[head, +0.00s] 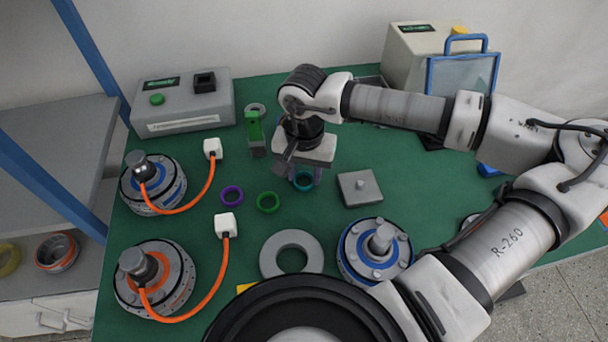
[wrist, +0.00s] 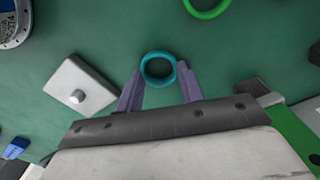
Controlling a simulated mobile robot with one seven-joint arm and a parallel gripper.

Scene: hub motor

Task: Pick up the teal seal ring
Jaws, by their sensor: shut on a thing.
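The teal seal ring (head: 303,182) is on or just above the green table mat, at the tips of my gripper. In the wrist view the teal ring (wrist: 144,69) sits between the two purple fingers. My gripper (wrist: 159,78) is shut on the ring, one finger on each side. In the head view my gripper (head: 305,177) points down, and the wrist above it hides part of the fingers. I cannot tell whether the ring touches the mat.
A green ring (head: 268,202) and a purple ring (head: 232,195) lie to the left. A grey square plate with a knob (head: 360,187) lies to the right. A large grey ring (head: 291,254) and a blue-ringed hub motor (head: 347,250) stand nearer. A green-topped upright piece (head: 253,128) stands behind left.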

